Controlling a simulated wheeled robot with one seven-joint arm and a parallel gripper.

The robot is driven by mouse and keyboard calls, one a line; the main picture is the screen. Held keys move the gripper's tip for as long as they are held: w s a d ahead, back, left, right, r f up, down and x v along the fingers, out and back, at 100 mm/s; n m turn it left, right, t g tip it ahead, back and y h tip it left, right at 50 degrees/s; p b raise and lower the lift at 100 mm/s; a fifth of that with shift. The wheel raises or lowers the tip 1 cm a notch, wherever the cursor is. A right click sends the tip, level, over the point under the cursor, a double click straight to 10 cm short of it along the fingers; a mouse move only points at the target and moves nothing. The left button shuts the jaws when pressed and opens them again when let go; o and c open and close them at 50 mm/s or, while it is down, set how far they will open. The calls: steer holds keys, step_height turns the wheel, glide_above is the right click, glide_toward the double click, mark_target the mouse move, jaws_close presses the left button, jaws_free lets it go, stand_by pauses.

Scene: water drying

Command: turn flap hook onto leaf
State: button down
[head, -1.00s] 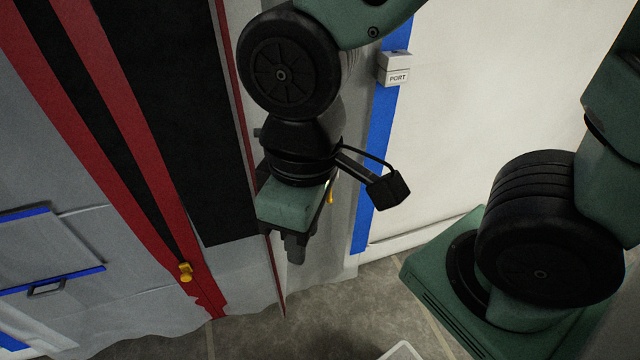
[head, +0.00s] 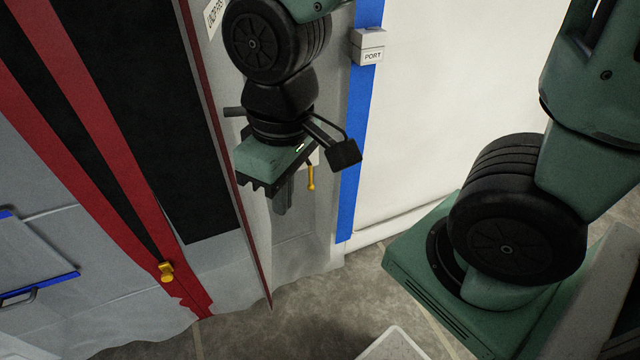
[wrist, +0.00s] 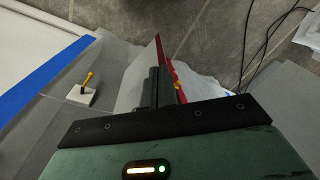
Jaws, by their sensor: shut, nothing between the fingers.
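A small yellow hook (head: 310,178) hangs on the grey frame to the right of my gripper in the head view. In the wrist view the yellow hook (wrist: 88,79) stands out from a white block (wrist: 80,95), left of the fingers. The leaf looks to be the thin pale panel with a red edge (head: 258,255), left of my gripper. It also shows in the wrist view (wrist: 135,78), behind the fingers. My gripper (head: 283,205) is shut and empty, pointing down between leaf and hook. Its fingers (wrist: 155,85) are together, apart from the hook; contact with the leaf cannot be told.
Another yellow piece (head: 167,271) sits on a red strip at the left. A blue strip (head: 358,130) and a white box marked PORT (head: 369,46) are to the right. Black cables (wrist: 262,45) lie on the floor (wrist: 205,35). A pale tray-like object (head: 395,345) is at the bottom.

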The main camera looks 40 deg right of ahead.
steer(key=w+d+f+m+b, duration=0.5)
steer(key=w+d+f, duration=0.2)
steer(key=d+f, duration=0.15)
steer(key=m+t+y+b, duration=0.4)
steer(key=m+y, duration=0.3)
steer(key=m, duration=1.6)
glide_toward(310, 177)
steer(key=s+d+f, duration=0.1)
steer(key=s+d, duration=0.2)
steer(key=d, duration=0.4)
steer(key=shift+w+d, duration=0.1)
steer(key=shift+d, duration=0.05)
steer(key=a+r+b+x, duration=0.1)
steer(key=a+r+x, duration=0.1)
steer(key=x, duration=1.1)
steer(key=shift+w, duration=0.3)
steer(key=shift+f, duration=0.1)
